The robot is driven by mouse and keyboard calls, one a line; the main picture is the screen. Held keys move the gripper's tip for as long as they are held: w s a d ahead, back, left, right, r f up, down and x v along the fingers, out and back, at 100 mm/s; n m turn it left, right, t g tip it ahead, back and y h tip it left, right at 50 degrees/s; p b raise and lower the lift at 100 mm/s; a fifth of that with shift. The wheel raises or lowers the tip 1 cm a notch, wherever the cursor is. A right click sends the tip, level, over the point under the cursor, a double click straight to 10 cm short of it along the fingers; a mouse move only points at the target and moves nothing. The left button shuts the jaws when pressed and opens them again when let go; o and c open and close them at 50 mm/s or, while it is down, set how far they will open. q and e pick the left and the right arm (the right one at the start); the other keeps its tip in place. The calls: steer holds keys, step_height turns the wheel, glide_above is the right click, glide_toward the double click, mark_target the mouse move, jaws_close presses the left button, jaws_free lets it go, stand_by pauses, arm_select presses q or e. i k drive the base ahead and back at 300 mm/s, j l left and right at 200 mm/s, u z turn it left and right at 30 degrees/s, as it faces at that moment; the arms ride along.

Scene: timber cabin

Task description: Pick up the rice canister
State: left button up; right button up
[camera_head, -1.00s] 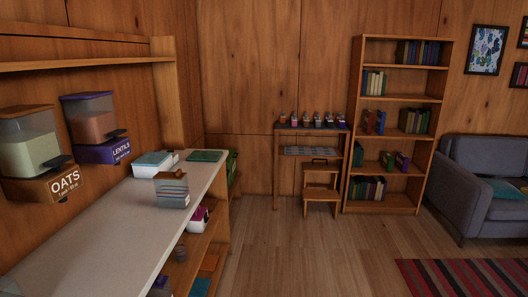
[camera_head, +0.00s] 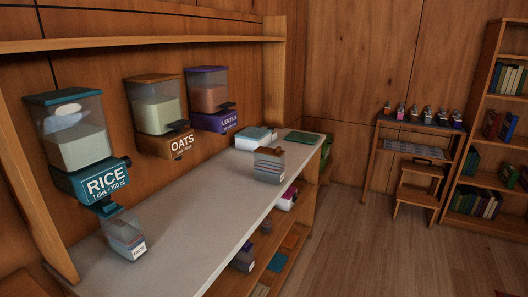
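A small clear canister (camera_head: 122,235) with greyish contents and a white label sits at the left of the counter, just below the spout of the rice dispenser (camera_head: 92,183). The label seems to carry a short word, too small to read surely. The dispenser is teal with a clear hopper of white grains and is marked RICE. I cannot tell whether the canister touches the spout. Neither of my grippers is in view.
The pale counter (camera_head: 200,215) is clear between the two canisters. The oats dispenser (camera_head: 178,142) and lentils dispenser (camera_head: 217,121) hang on the wall. A white-and-teal box (camera_head: 254,138) and green mat (camera_head: 303,137) lie at the far end. Open floor (camera_head: 350,240) is at right.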

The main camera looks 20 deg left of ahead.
mark_target(123, 233)
steer(key=u, duration=1.85)
steer(key=i+l, duration=0.2)
steer(key=l, duration=0.25)
